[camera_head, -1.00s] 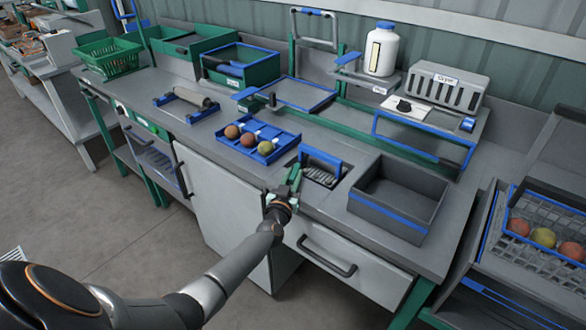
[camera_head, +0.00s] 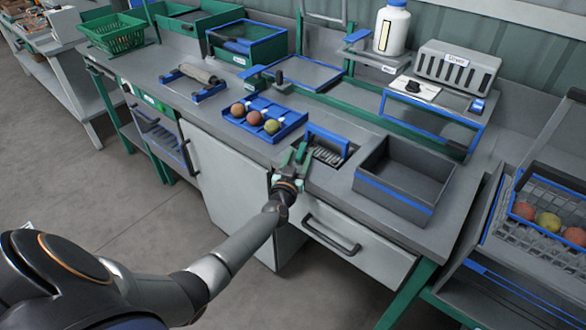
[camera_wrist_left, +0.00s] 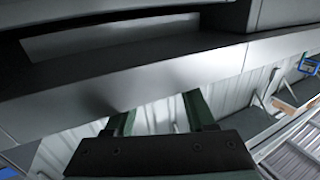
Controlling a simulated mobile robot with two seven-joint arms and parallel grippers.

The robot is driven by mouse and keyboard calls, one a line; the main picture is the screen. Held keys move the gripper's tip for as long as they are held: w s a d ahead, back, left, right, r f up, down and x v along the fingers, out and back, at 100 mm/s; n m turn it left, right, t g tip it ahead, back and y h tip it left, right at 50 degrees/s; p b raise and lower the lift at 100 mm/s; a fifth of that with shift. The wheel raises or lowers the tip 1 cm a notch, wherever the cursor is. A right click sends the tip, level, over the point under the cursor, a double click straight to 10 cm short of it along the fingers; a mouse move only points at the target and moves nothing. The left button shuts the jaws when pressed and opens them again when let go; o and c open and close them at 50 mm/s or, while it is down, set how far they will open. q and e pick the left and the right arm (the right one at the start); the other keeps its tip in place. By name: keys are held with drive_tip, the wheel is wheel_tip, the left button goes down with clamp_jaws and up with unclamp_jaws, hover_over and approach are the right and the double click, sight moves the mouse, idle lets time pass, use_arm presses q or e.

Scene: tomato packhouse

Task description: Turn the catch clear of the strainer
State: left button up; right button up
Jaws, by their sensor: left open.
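The strainer (camera_head: 325,156) is a dark slotted grate set in the counter, with a blue upright handle (camera_head: 329,140) over it. I cannot make out the catch for certain; it is too small or hidden by my gripper. My left gripper (camera_head: 292,157) has green fingers and is open and empty at the counter's front edge, just left of the strainer. In the left wrist view its two dark green fingers (camera_wrist_left: 160,112) are parted, with a grey edge across the picture and no strainer to be made out. My right gripper is not in view.
A blue tray (camera_head: 291,130) with three tomatoes lies left of the strainer. An open grey bin (camera_head: 394,194) stands close on its right. A drawer handle (camera_head: 331,234) juts out below the counter. A raised blue-edged stand (camera_head: 427,132) is behind.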

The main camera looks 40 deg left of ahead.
use_arm(q)
drive_tip(key=p+v, duration=0.2)
drive_tip(key=v, duration=0.9)
drive_tip(key=shift+s, duration=0.35)
drive_tip(key=shift+d+r, duration=0.1)
drive_tip(key=shift+r, duration=0.05)
